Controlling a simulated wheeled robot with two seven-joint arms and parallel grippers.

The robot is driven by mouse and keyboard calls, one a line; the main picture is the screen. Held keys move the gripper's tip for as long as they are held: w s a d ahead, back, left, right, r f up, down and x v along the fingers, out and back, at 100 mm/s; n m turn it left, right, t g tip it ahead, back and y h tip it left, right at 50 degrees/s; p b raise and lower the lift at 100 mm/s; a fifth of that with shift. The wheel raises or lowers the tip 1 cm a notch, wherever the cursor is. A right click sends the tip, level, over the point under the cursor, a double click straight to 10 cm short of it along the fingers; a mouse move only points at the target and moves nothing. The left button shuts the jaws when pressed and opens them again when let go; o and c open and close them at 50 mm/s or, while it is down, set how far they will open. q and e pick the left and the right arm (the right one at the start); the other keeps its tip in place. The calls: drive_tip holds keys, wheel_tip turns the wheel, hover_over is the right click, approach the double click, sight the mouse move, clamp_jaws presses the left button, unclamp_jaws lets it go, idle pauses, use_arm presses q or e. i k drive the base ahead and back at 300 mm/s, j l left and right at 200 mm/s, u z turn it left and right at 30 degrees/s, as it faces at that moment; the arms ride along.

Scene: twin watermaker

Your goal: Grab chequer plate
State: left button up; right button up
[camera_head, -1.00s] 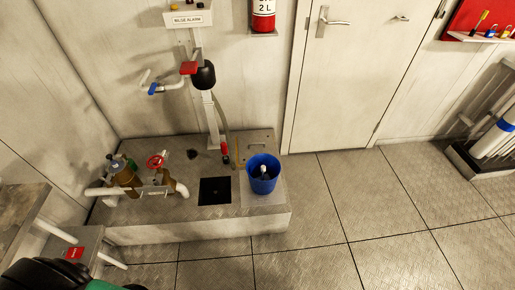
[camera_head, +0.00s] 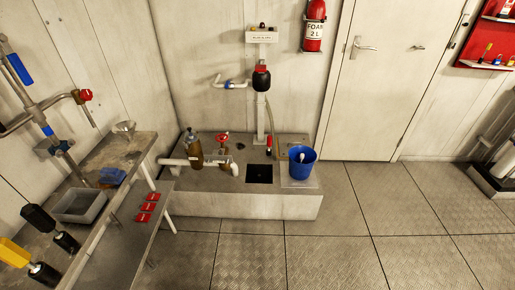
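A grey-brown flat plate (camera_head: 292,141) with a small handle or slot lies at the back right of the low plinth (camera_head: 270,206), behind the blue bucket (camera_head: 301,162). It may be the chequer plate; its surface pattern is too small to tell. The bucket hides part of it. A lighter flat square (camera_head: 300,183) shows under the bucket. A dark square opening (camera_head: 259,174) is in the plinth top, left of the bucket. The floor (camera_head: 345,240) has a chequer-like pattern in large panels. Neither of my grippers is in view.
Pipework with a red handwheel (camera_head: 222,138) and a brown bottle-shaped part (camera_head: 194,150) stand on the plinth's left. A bench (camera_head: 122,215) with red tags and a grey tray (camera_head: 80,205) fills the lower left. The floor in front is clear.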

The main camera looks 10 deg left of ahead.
sight(285, 143)
drive_tip(key=i+l+u, duration=0.4)
drive_tip(key=l, duration=0.2)
drive_tip(key=i+l+u, duration=0.4)
drive_tip(key=l, duration=0.3)
drive_tip(key=i+l+u, duration=0.2)
drive_tip(key=l, duration=0.2)
drive_tip(key=l+u, duration=0.15)
drive_tip(key=l, duration=0.25)
drive_tip(key=i, duration=0.05)
